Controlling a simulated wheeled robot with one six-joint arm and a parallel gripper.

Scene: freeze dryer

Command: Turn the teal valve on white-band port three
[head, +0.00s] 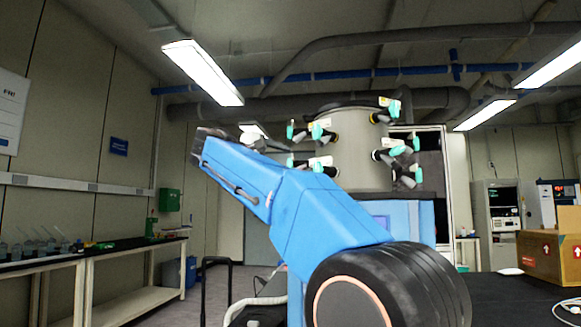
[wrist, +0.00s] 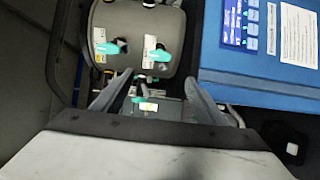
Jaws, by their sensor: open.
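The grey drum (head: 358,150) of the freeze dryer carries several ports with teal valves, such as an upper left valve (head: 317,131) and a lower right valve (head: 398,150). Some ports show pale bands or tags; I cannot tell which is port three. My gripper (head: 200,143) is raised at the left of the drum, apart from it. In the wrist view my gripper (wrist: 157,88) is open and empty. Two teal valves (wrist: 112,47) (wrist: 158,54) lie beyond its fingers, and another teal valve (wrist: 138,99) with a whitish tag shows between them.
A blue cabinet (wrist: 262,62) with a panel and a white sheet stands at the right in the wrist view. A cardboard box (head: 550,255) is on the dark table at the right. A lab bench (head: 110,252) with glassware is at the left. Pipes run overhead.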

